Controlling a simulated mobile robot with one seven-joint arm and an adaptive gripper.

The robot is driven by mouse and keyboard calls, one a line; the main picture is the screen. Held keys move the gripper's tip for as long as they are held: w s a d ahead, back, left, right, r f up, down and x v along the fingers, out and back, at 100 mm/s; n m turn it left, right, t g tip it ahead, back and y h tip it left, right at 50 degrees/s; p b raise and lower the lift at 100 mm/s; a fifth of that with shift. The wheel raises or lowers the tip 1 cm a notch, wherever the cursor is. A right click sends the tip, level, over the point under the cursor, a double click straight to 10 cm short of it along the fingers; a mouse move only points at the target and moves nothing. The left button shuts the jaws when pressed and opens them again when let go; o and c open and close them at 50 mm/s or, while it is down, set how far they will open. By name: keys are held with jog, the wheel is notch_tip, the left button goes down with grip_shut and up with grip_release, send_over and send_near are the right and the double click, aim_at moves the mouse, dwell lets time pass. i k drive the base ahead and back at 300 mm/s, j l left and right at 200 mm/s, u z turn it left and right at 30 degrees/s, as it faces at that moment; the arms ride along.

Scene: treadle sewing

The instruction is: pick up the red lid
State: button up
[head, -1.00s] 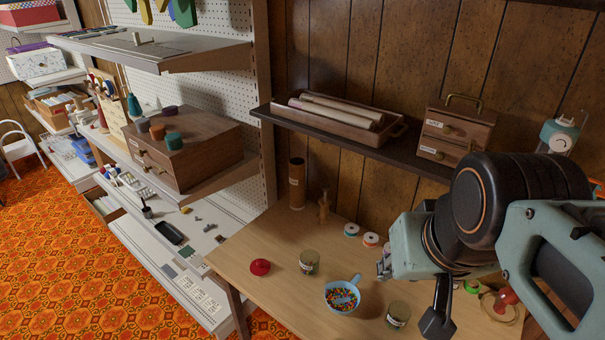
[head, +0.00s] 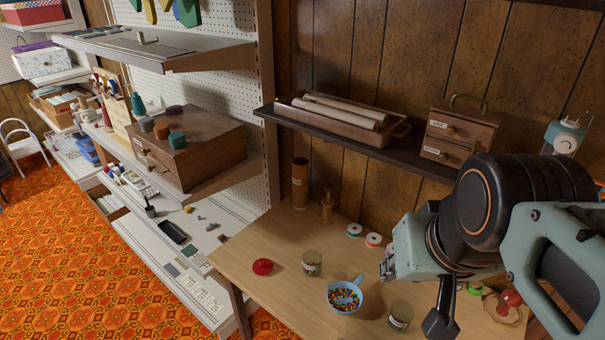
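The red lid (head: 262,267) lies on the wooden table near its left edge, just left of a glass jar (head: 312,263). My gripper (head: 388,266) is at the right, above the table and well to the right of the lid, with the light blue bowl between them in the picture. Its fingers are small and partly hidden by my own arm, so I cannot tell whether they are open or shut. Nothing shows clearly in its grip.
A light blue bowl of colourful beads (head: 345,297) and a second glass jar (head: 400,316) stand right of the lid. Thread spools (head: 373,240) and a brown cylinder (head: 300,184) stand at the back. A dark shelf (head: 350,140) overhangs the table's rear. The table's left front is clear.

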aim_at(263, 267)
jog(key=i+j, duration=0.15)
jog(key=j, duration=0.2)
jog(key=i+j, duration=0.15)
jog(key=j, duration=0.2)
jog(key=i+j, duration=0.15)
jog(key=j, duration=0.2)
jog(key=i+j, duration=0.15)
jog(key=j, duration=0.2)
jog(key=j+z, duration=0.1)
jog(key=j, duration=0.45)
jog(key=i+j+z, duration=0.1)
jog(key=j, duration=0.5)
jog(key=i+l+u, duration=0.15)
jog(key=l, duration=0.2)
jog(key=i, duration=0.05)
